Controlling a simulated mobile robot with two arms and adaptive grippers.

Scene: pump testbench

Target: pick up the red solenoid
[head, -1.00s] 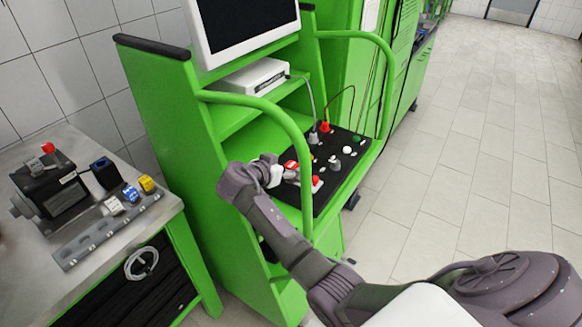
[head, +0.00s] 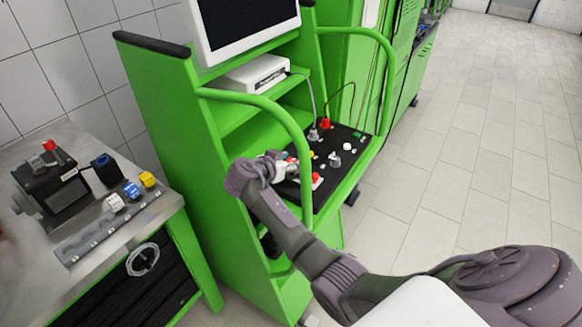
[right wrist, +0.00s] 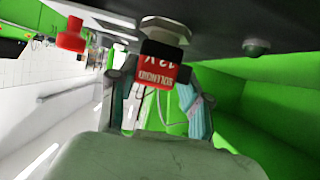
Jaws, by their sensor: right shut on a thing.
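The red solenoid (right wrist: 157,76) shows in the right wrist view, its white lettering "SOLENOID 12 V" upside down. Its black end meets a metal hex fitting (right wrist: 165,28) on the dark panel; I cannot tell whether they touch. My right gripper (right wrist: 157,105) is shut on the solenoid, with a finger on each side. In the head view, my right gripper (head: 286,170) is over the near left part of the black control panel (head: 342,172) and mostly hides the solenoid. My left gripper is not in view.
A green guard rail (head: 290,118) curves close beside my right arm. A red button (right wrist: 70,35) and several other knobs stand on the panel. The left bench (head: 110,245) carries a dark motor-like unit (head: 58,190) and a rack with white, blue and yellow blocks.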

